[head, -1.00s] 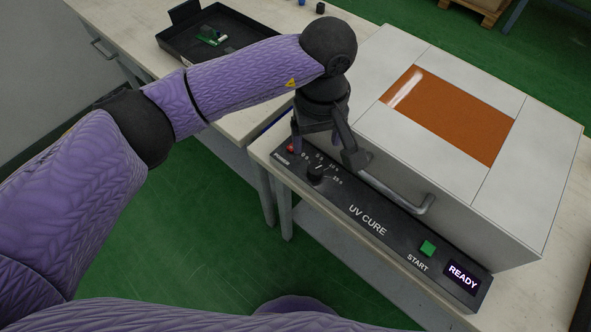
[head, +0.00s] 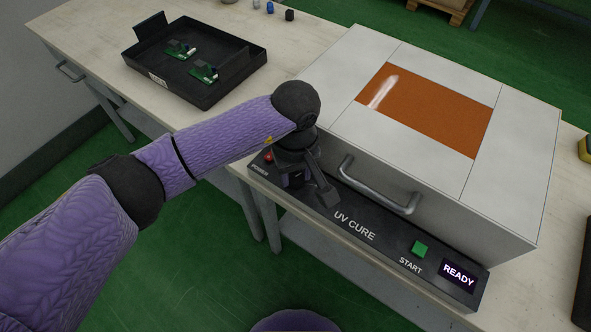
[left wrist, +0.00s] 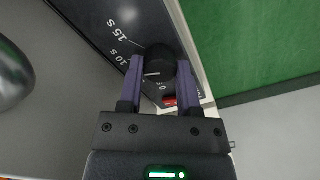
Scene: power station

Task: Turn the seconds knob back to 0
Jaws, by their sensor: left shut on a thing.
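The seconds knob (left wrist: 161,54) is a round black knob with a white pointer line, on the black control panel (head: 385,243) of the UV cure box. My left gripper (head: 300,185) comes down over it from above. In the left wrist view the two purple fingers (left wrist: 160,68) are shut on the knob, one on each side. The pointer line lies crosswise, towards the left finger; the mark it meets is covered. The 15 s and 10 s marks and the 0 mark show around the knob; the 5 s mark is hidden. My right gripper is out of view.
A red power light (head: 268,157) sits just left of the knob. A bar handle (head: 380,192) on the box front is close to the right of my gripper. A green START button (head: 420,248) and a READY display (head: 459,274) are further right. A black tray (head: 190,85) holds green boards.

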